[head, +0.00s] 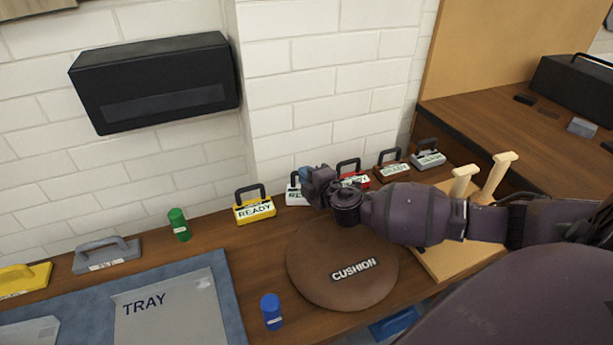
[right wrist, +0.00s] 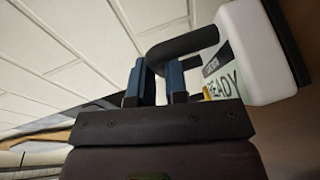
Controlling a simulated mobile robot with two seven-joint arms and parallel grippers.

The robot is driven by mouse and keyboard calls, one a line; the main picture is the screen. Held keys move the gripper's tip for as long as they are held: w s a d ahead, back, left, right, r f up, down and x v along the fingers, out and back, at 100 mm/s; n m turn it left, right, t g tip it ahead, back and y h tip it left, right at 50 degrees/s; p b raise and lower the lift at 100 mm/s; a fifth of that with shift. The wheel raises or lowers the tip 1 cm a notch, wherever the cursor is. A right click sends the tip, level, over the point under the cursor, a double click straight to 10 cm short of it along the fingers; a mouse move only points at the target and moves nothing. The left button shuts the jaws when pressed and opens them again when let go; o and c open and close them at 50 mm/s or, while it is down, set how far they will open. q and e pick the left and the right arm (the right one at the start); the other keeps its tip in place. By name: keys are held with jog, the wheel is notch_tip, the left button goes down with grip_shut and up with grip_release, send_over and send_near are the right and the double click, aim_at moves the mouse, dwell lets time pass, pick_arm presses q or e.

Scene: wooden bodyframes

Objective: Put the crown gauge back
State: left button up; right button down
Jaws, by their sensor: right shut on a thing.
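My right gripper (head: 307,177) is shut on the black handle of a white block marked READY (head: 294,195), at the back of the bench. In the right wrist view the blue fingers (right wrist: 157,82) close around the handle's end, and the white block (right wrist: 262,50) hangs to the right, tilted in the picture. A smaller label on it is too blurred to read, so I cannot tell if it is the crown gauge. My arm hides part of the block in the head view. My left gripper is not in view.
Similar handled blocks, yellow (head: 254,208), red (head: 352,178), brown (head: 391,168) and grey (head: 428,158), stand along the wall. The brown round cushion (head: 330,290) lies in front. Green (head: 179,225) and blue (head: 271,312) cylinders stand left of it, near the tray (head: 190,315).

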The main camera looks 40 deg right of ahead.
jog(key=c, duration=1.6)
grip_release()
jog(key=shift+f, duration=0.15)
jog(key=o, duration=0.5)
jog(key=shift+r, duration=0.25)
jog(key=s, duration=0.4)
jog(key=s+r+p, duration=0.1)
jog(key=s, duration=0.3)
jog(key=s+r, duration=0.1)
jog(key=s, duration=0.2)
jog(key=shift+s+a, duration=0.25)
jog(key=shift+s, duration=0.15)
